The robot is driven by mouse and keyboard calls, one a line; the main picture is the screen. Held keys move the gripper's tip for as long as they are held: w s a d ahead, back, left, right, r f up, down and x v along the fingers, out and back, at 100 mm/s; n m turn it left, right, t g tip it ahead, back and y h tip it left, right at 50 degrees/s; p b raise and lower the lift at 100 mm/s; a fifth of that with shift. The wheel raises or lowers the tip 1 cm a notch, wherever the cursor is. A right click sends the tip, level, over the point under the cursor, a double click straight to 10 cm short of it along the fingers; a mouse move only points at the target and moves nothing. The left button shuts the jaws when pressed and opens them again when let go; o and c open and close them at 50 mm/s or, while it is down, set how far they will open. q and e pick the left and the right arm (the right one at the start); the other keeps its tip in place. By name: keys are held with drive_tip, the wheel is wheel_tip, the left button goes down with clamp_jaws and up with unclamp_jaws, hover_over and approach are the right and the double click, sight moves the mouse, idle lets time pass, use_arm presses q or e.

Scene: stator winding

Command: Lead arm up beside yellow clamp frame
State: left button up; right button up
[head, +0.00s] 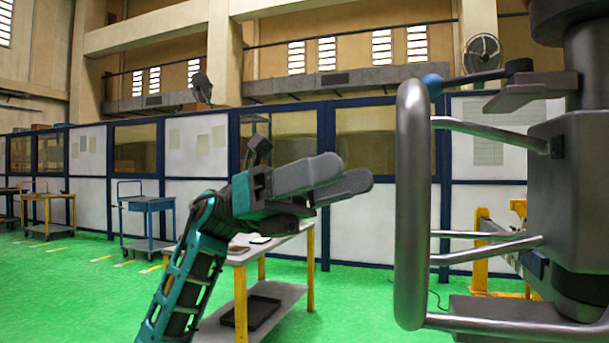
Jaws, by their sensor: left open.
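My left gripper (348,175) is raised at the centre of the head view, on the teal arm (196,258) coming up from below. Its two grey fingers point right and are parted, with nothing seen between them. A yellow frame (481,262) stands low at the right, partly hidden behind a grey tubular handle (411,205) and a dark grey machine body (565,190). The gripper is left of the handle in the picture and apart from it. My right gripper is out of view.
A lever with a blue ball (432,84) sits above the handle. A yellow-legged table (240,300) with a dark tray (250,312) on its lower shelf stands behind my left arm. A blue cart (147,206) stands farther left. Green floor (70,300) is open at the left.

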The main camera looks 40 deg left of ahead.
sight(413, 191)
use_arm(q)
drive_tip(key=s+d+m+y, duration=0.1)
drive_tip(key=d+m+y, duration=0.1)
drive_tip(key=d, duration=0.8)
drive_tip(key=shift+d+r+y, duration=0.3)
drive_tip(key=shift+d+y, duration=0.1)
drive_tip(key=shift+y, duration=0.3)
clamp_jaws()
idle(1.0)
idle(0.6)
idle(1.4)
